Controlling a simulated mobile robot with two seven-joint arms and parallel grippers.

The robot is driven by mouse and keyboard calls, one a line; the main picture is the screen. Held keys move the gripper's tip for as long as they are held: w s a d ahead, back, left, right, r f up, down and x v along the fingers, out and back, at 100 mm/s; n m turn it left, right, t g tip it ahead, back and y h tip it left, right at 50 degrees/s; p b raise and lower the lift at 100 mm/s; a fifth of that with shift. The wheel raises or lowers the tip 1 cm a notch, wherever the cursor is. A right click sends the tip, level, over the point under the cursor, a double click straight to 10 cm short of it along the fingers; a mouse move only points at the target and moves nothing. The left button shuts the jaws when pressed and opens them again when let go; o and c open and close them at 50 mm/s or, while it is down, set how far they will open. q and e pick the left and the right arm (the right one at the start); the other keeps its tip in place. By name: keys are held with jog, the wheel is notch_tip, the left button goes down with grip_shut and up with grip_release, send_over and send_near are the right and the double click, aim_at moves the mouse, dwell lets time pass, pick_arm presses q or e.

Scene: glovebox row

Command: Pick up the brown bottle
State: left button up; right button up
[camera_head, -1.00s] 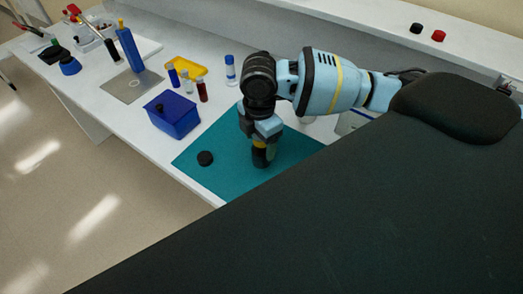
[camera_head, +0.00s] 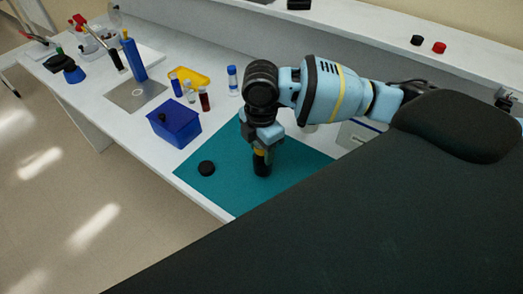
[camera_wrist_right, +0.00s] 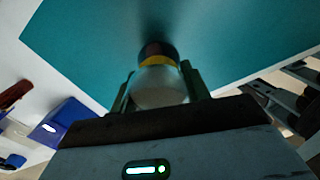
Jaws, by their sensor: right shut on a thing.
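The brown bottle (camera_head: 262,165) is dark with a yellow band and is roughly upright over the teal mat (camera_head: 225,185). My right gripper (camera_head: 263,146) points down and is shut on its upper part. In the right wrist view my gripper (camera_wrist_right: 160,90) has a finger on each side of the bottle's pale, rounded top, with the yellow band and dark part of the bottle (camera_wrist_right: 158,52) beyond. I cannot tell whether its base touches the mat. My left gripper is not in view.
A round black cap (camera_head: 206,168) lies on the mat left of the bottle. A blue box (camera_head: 174,123), a yellow tray (camera_head: 190,76) and several small vials stand to the left. Black and red caps (camera_head: 439,48) lie on the back ledge. The mat's left part is mostly clear.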

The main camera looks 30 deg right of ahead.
jog(key=r, duration=0.1)
jog(key=s+r, duration=0.1)
jog(key=shift+a+r, duration=0.15)
jog(key=shift+r, duration=0.25)
jog(key=s+a+r, duration=0.1)
jog(key=s+a, duration=0.3)
jog(key=s, duration=1)
jog(key=shift+s+a+r+p, duration=0.15)
jog(key=shift+p, duration=0.25)
